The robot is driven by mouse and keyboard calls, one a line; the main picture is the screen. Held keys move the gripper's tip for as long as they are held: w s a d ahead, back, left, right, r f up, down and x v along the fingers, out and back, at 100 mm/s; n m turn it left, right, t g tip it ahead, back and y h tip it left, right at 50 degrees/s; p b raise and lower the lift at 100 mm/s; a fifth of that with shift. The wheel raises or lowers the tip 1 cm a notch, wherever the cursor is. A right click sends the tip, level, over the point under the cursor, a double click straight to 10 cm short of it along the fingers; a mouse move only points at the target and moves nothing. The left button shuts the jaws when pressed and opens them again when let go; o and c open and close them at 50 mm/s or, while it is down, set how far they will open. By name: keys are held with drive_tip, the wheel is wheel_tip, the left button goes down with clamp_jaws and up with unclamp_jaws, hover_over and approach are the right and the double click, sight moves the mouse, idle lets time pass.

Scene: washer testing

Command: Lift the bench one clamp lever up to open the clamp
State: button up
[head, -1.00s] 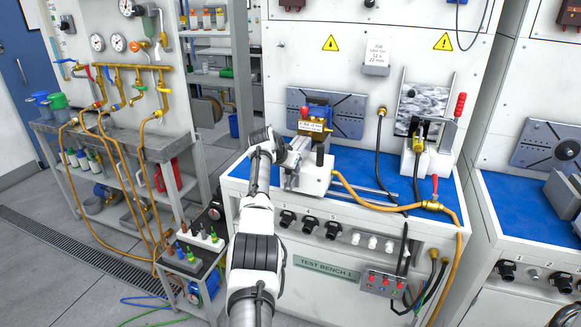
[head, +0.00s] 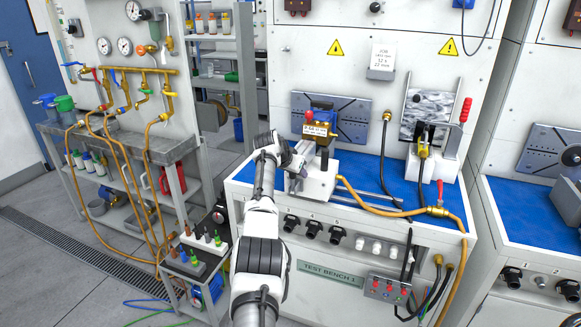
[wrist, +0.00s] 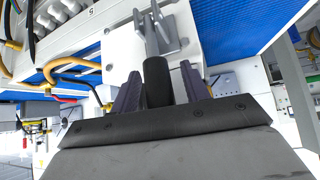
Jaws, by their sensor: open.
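Test bench 1 (head: 330,272) has a blue top with a white clamp block (head: 318,183) on its left part. My gripper (head: 296,160) is at the left side of this block. In the wrist view, a black-gripped lever (wrist: 157,82) with a metal arm lies between the two fingers of my gripper (wrist: 160,88). The fingers are apart, with the grip between them; I cannot tell whether either touches it. A brass piece (head: 318,130) with a label and red knob is above the block.
A fixture with an upright red-handled lever (head: 464,110) stands at the bench's right. A yellow hose (head: 375,207) and black hose (head: 385,160) run over the blue top. A small bottle cart (head: 195,262) stands left of the bench.

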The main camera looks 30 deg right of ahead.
drive_tip(key=b+v, duration=0.5)
drive_tip(key=v, duration=0.8)
drive_tip(key=shift+s+a+r, duration=0.2)
drive_tip(key=shift+r, duration=0.05)
